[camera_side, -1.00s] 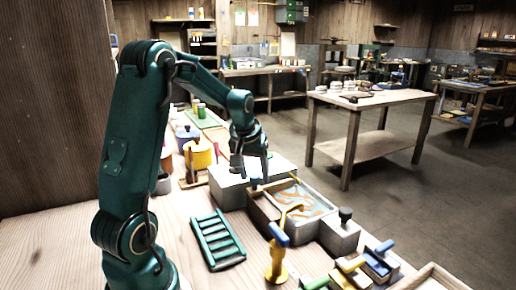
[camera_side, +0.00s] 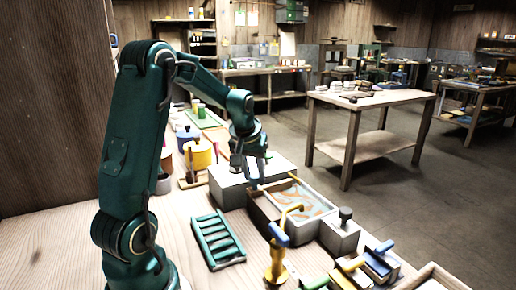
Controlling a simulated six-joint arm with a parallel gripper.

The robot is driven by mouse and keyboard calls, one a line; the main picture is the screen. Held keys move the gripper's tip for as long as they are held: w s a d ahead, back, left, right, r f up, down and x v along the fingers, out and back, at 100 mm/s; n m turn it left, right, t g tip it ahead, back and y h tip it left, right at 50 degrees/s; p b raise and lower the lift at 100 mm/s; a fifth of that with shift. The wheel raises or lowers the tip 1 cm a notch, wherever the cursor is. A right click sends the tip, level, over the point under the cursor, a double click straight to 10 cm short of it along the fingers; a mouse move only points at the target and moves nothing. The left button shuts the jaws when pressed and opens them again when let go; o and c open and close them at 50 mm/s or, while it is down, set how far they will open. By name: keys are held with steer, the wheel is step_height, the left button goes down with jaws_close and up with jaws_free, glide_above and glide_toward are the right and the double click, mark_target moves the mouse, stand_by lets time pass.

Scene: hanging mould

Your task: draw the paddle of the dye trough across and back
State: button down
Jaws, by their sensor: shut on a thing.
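The dye trough (camera_side: 266,216) is an open grey-brown box with orange and blue-grey swirled dye inside. It stands on the bench right of my arm. My gripper (camera_side: 255,182) points down over the trough's left end and is shut. The paddle is mostly hidden by the fingers and the trough wall, so its shape and tilt are hard to tell. A small yellow stick (camera_side: 295,178) shows at the trough's far rim.
A yellow stand with a blue handle (camera_side: 277,255) is close in front of the trough, its bent yellow arm overlapping it in view. A grey block with a dark knob (camera_side: 340,236) stands right of it. A green rack (camera_side: 217,240) lies front left; pale block (camera_side: 226,188) behind.

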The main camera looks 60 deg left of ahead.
steer(key=shift+d, duration=0.1)
stand_by(0.6)
steer(key=d, duration=0.9)
steer(key=shift+d, duration=0.15)
steer(key=c, duration=0.6)
jaws_free()
steer(key=v, duration=0.5)
